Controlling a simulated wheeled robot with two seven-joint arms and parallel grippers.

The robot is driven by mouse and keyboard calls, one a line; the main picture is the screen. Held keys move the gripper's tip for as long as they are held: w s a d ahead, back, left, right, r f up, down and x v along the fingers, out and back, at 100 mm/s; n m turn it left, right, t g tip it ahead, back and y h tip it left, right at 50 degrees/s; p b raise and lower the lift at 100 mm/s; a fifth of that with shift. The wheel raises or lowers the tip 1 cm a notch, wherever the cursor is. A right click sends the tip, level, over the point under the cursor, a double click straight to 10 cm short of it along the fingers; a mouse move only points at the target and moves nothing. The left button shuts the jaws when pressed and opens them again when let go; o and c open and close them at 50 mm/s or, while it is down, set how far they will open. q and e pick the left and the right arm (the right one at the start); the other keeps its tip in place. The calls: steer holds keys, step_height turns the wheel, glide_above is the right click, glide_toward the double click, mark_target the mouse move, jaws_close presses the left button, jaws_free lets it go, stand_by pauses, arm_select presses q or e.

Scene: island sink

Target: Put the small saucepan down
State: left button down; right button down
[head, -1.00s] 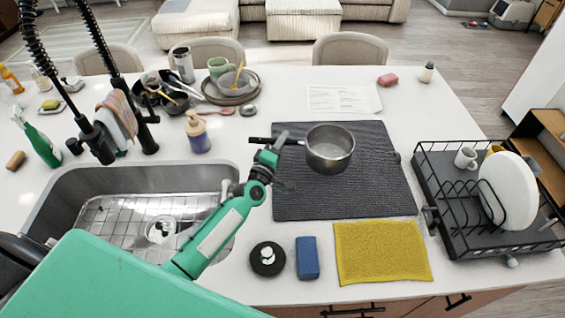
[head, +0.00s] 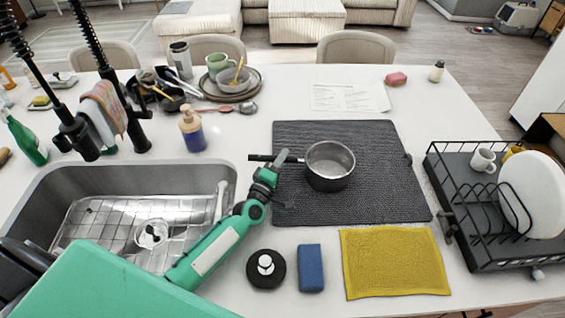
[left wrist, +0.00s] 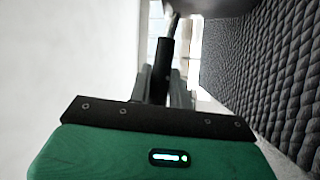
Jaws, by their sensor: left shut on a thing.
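The small saucepan (head: 329,167) is a steel pot with a dark handle pointing left. In the head view it is upright over the dark grey drying mat (head: 350,205); I cannot tell for sure whether its base touches the mat. My left gripper (head: 281,160) is shut on the handle, left of the pot. In the left wrist view the dark handle (left wrist: 163,70) runs up between the fingers, with a bit of the pot at the top edge and the mat (left wrist: 270,70) at the right. My right gripper is not in view.
The sink (head: 150,225) lies left of the mat. A black dish rack (head: 475,215) with a white plate stands to the right. A yellow cloth (head: 394,262), a blue sponge (head: 311,268) and a black round stopper (head: 266,270) lie in front. The mat around the pot is clear.

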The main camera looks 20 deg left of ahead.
arm_select(q)
steer(key=shift+r, duration=0.2)
steer(key=shift+s, duration=0.1)
steer(key=shift+f, duration=0.2)
steer(key=c, duration=1.3)
jaws_free()
